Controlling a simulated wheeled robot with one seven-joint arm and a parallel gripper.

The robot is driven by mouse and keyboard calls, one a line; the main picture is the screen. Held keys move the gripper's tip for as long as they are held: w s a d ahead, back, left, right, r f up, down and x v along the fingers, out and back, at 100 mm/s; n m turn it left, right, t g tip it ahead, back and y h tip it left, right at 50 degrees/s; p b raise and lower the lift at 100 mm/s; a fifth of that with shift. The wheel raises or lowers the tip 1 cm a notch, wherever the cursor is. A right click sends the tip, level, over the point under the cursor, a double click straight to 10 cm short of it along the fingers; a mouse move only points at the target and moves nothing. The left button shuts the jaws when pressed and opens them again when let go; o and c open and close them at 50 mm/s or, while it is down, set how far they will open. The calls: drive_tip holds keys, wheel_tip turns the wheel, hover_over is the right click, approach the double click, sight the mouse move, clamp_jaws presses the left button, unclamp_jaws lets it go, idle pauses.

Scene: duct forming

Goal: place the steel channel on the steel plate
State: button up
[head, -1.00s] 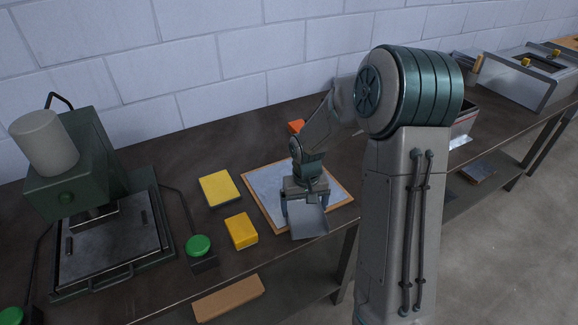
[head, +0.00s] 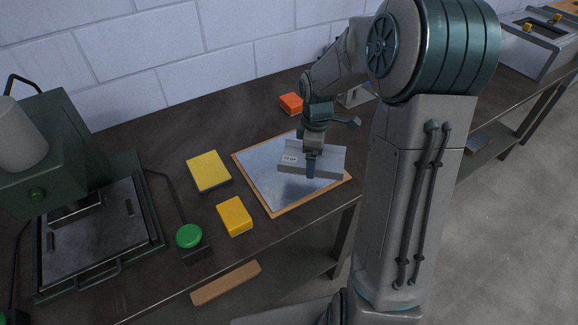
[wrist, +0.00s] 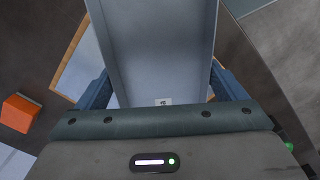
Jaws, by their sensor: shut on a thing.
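The steel channel (head: 327,160) is a grey, shallow U-shaped piece with a small white label. My gripper (head: 311,165) is shut on it, with one blue finger showing on its near side in the head view. In the wrist view the channel (wrist: 158,50) stretches away between the two blue fingers. The steel plate (head: 270,185) is a bright flat sheet with a tan wooden border on the bench. The channel is over the plate's right part; a darker patch shows on the plate below it. I cannot tell whether they touch.
A yellow-topped block (head: 208,171) and a smaller yellow block (head: 235,215) lie left of the plate. An orange block (head: 291,103) is behind it. A green button (head: 189,236) and a dark green press (head: 95,235) stand at left. The bench edge is close in front.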

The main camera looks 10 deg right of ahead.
sight(289, 147)
drive_tip(key=n, duration=0.1)
drive_tip(key=d+r+n, duration=0.1)
drive_tip(key=n, duration=0.1)
drive_tip(key=r+n, duration=0.1)
drive_tip(key=n, duration=0.1)
drive_tip(key=shift+s+d, duration=0.3)
drive_tip(key=shift+d, duration=0.05)
drive_tip(key=n, duration=0.1)
drive_tip(key=r+n, duration=0.1)
drive_tip(key=n, duration=0.1)
drive_tip(key=shift+s+d+r+b, duration=0.1)
drive_tip(key=shift+s+d+b, duration=0.1)
drive_tip(key=shift+d+b, duration=0.2)
drive_tip(key=shift+n, duration=0.3)
drive_tip(key=w+a+f, duration=0.2)
drive_tip(key=w, duration=0.1)
drive_tip(key=w+a+f+p, duration=0.1)
drive_tip(key=w+a+f, duration=0.1)
drive_tip(key=w+a, duration=0.1)
drive_tip(key=w+a+f, duration=0.2)
drive_tip(key=f, duration=0.1)
drive_tip(key=shift+w+a+p, duration=0.15)
drive_tip(key=shift+w+p, duration=0.2)
drive_tip(key=shift+w, duration=0.05)
drive_tip(key=shift+f+p, duration=0.35)
drive_tip(key=shift+f, duration=1.6)
drive_tip(key=shift+f, duration=0.1)
